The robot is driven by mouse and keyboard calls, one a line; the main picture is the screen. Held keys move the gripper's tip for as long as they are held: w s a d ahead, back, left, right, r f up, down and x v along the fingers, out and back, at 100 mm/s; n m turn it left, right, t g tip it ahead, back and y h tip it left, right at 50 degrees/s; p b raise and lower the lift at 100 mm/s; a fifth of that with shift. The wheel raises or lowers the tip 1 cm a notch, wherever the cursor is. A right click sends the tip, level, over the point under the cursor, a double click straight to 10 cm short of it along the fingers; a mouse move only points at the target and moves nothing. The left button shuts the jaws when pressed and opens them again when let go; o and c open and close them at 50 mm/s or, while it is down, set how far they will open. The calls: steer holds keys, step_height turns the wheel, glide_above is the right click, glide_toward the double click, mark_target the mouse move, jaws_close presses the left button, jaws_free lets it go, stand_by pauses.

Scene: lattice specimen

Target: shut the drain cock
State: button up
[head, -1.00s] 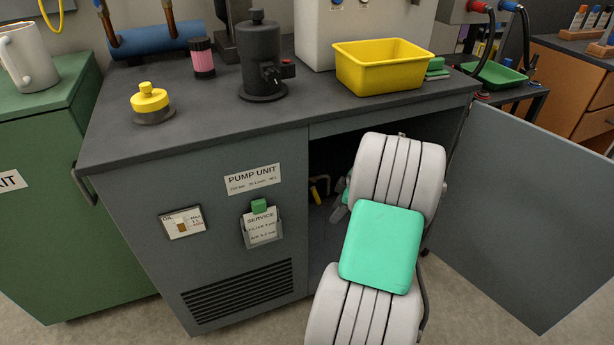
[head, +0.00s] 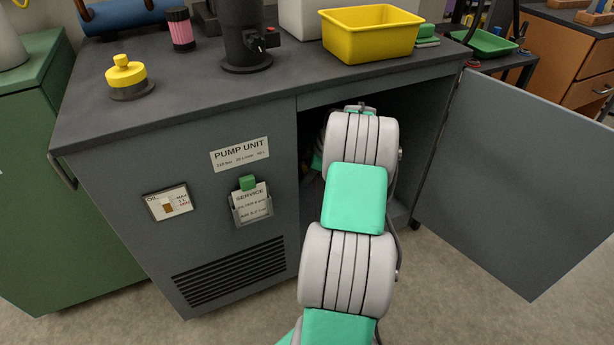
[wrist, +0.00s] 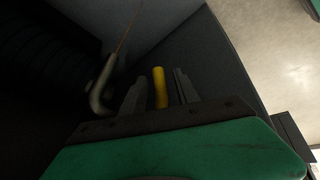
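The drain cock's yellow handle (wrist: 160,88) shows in the wrist view as a short bar between the two dark fingers of my gripper (wrist: 160,90). A gap shows on each side of the handle, so the gripper looks open and not clamped on it. How deep the handle sits between the fingers is hard to judge. The cock's body is not clear in the dark. In the head view my arm reaches into the open cabinet of the pump unit (head: 180,180) and hides the handle and the fingers.
A grey bent pipe (wrist: 103,85) with a thin copper line stands left of the fingers in the wrist view. The cabinet door (head: 525,180) is swung open to the right. A yellow bin (head: 370,35) and a yellow-capped container (head: 127,75) stand on the worktop.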

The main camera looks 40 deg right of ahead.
steer(key=shift+c, duration=0.3)
jaws_close()
steer(key=shift+f, duration=0.1)
stand_by(1.0)
